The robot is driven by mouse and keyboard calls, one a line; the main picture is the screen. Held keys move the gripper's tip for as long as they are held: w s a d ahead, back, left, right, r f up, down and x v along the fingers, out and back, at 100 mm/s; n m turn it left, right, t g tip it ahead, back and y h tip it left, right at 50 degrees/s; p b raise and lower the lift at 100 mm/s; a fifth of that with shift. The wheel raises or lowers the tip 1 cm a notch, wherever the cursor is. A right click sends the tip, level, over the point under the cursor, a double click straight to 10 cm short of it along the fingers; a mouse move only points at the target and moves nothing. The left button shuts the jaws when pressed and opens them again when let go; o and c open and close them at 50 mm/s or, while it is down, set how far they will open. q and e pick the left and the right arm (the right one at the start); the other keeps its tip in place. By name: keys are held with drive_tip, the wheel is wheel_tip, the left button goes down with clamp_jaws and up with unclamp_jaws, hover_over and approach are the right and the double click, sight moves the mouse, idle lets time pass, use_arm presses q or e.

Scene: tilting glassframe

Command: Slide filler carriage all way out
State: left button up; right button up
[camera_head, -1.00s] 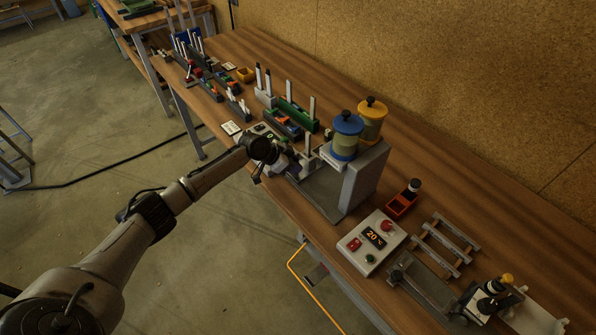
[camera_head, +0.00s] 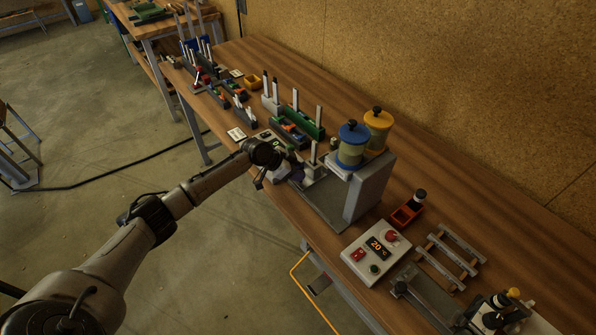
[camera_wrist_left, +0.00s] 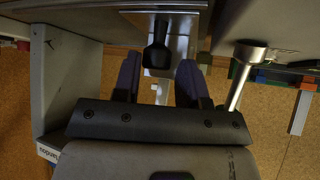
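The filler is a grey stand (camera_head: 367,190) at the front edge of the bench, with a blue-lidded canister (camera_head: 352,147) and a yellow-lidded canister (camera_head: 377,130) on top. My left gripper (camera_head: 291,170) is at the filler's left side, its fingers small and partly hidden by the wrist. In the left wrist view my left gripper (camera_wrist_left: 158,82) has its two dark fingers apart. A black handle (camera_wrist_left: 157,57) on a bright metal plate, apparently the carriage's, shows between the fingers, with gaps on both sides. The rest of the carriage is hard to make out. My right gripper is not in view.
A white control box (camera_head: 375,254) with a lit display stands right of the filler, beside a red-orange bin (camera_head: 406,214) and a metal rack (camera_head: 450,258). Green racks (camera_head: 298,123) and several small parts stand to the left. Open floor lies in front of the bench.

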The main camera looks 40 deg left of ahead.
use_arm(q)
drive_tip(key=p+v, duration=0.1)
drive_tip(key=v, duration=1.2)
